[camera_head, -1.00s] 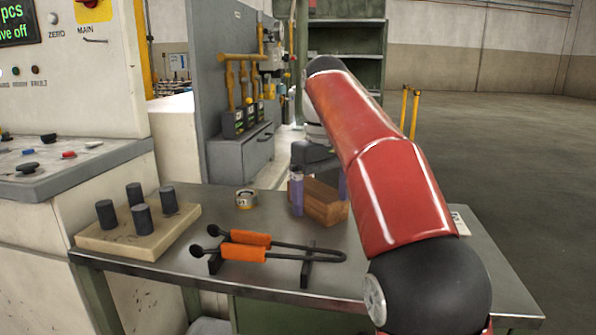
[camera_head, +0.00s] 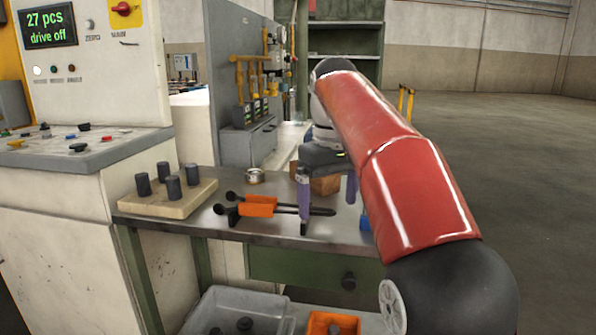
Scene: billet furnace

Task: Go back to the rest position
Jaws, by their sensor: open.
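My gripper (camera_head: 327,205) hangs over the right part of the metal workbench (camera_head: 270,238), at the end of my red arm. Its two purple fingers stand wide apart, with nothing seen held between them. The left finger overlaps the orange-handled tongs (camera_head: 258,207) in the picture; I cannot tell whether it touches them. A brown block (camera_head: 325,185) shows behind the fingers, partly hidden.
A pale board (camera_head: 190,206) with several dark cylinders stands on the bench's left, near a tape roll (camera_head: 255,176). The control console (camera_head: 85,150) is at left. A grey bin (camera_head: 235,305) and an orange bin (camera_head: 333,322) sit below. Open floor lies right.

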